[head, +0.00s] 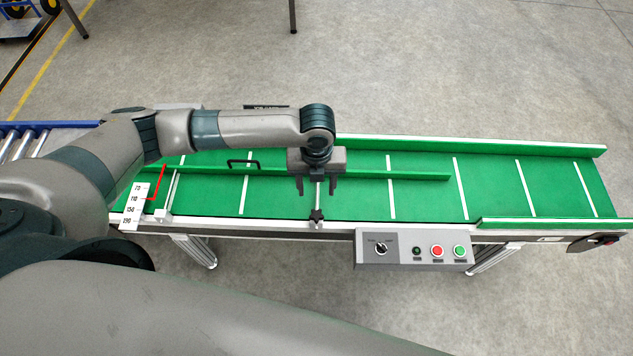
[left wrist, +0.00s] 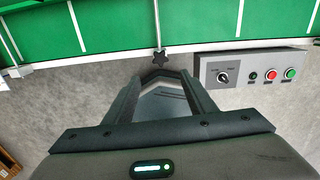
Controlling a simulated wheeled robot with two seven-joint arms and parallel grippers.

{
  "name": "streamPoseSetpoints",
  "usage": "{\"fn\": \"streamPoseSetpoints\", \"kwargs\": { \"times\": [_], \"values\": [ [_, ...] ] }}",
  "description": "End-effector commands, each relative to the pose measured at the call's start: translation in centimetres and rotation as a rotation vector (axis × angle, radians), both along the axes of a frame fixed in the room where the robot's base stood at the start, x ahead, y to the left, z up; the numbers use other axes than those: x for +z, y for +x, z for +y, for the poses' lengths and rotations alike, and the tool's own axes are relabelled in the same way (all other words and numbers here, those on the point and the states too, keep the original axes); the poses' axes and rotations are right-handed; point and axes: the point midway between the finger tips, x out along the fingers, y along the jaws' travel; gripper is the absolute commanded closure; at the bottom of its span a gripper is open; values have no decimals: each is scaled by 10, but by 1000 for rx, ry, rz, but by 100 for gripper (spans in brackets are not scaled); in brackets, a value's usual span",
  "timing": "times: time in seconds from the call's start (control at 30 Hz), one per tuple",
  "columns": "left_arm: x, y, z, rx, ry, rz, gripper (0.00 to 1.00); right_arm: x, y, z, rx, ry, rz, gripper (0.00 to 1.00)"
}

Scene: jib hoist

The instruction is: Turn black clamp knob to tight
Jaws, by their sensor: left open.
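The black star-shaped clamp knob (head: 316,215) sits on the front rail of the green conveyor, at the end of a thin metal rod. It also shows in the left wrist view (left wrist: 159,57), just beyond the fingertips and roughly midway between them. My left gripper (head: 317,194) is open and empty, pointing down above the belt, with its fingers either side of the rod in the head view. The knob looks apart from the fingers; the exact gap cannot be told. My right gripper is not in view.
A grey control box (head: 413,249) with a black selector and red and green buttons hangs on the conveyor front, right of the knob. A green guide bar (head: 400,175) with a black handle (head: 243,162) runs along the belt. A scale plate (head: 133,205) stands at left.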

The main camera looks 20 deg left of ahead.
Motion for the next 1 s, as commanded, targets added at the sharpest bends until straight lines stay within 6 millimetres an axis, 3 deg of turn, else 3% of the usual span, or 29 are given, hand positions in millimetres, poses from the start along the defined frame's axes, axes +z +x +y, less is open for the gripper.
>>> {"fn": "streamPoseSetpoints", "kwargs": {
  "times": [0.3,1.0],
  "values": [
    [23,0,0,0,-1,-1,49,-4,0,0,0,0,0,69],
    [22,-3,-6,15,-12,-1,49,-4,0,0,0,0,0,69]
  ]
}}
